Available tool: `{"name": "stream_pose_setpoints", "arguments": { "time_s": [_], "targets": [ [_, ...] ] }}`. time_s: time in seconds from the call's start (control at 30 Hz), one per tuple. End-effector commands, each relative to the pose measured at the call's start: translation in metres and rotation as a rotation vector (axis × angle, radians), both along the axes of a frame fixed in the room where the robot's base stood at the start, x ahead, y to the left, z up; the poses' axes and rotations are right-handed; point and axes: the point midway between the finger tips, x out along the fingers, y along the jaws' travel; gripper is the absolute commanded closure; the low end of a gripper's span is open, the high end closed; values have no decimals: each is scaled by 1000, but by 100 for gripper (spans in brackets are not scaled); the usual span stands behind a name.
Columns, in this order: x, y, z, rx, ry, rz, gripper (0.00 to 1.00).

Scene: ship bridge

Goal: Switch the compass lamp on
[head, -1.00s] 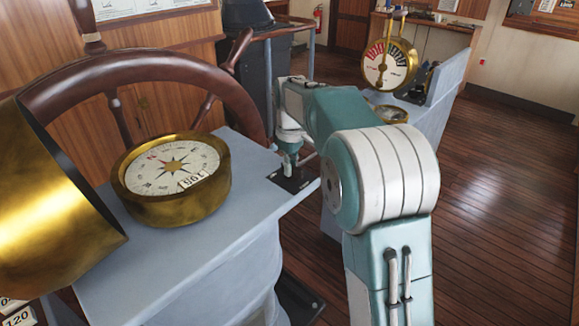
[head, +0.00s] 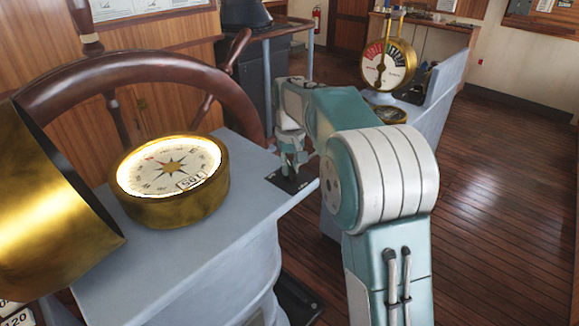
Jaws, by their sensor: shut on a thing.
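The compass (head: 172,178) sits on the pale blue-grey pedestal (head: 225,225), in a round brass case. Its dial is lit by a bright ring around the inner rim. A small dark switch plate (head: 289,183) lies at the pedestal's right edge. My gripper (head: 291,170) points down over this plate, its fingers closed together at the switch. The switch lever itself is hidden by the fingers or too small to make out.
A large brass hood (head: 50,200) stands at the left. The wooden wheel (head: 150,65) rises behind the compass. A brass engine telegraph (head: 388,64) stands farther back on a grey console. The wooden floor at right is clear.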

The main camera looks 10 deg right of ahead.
Motion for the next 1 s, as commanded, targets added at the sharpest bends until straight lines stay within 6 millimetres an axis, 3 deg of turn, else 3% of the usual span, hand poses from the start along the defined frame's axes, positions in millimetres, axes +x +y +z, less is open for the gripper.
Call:
{"name": "stream_pose_setpoints", "arguments": {
  "time_s": [0.43,0.5,0.53,1.0],
  "targets": [
    [-3,1,-4,0,17,-12,100],
    [-3,1,-4,0,17,-12,59],
    [-3,1,-4,0,16,-12,47],
    [0,1,7,0,4,-11,47]
  ]
}}
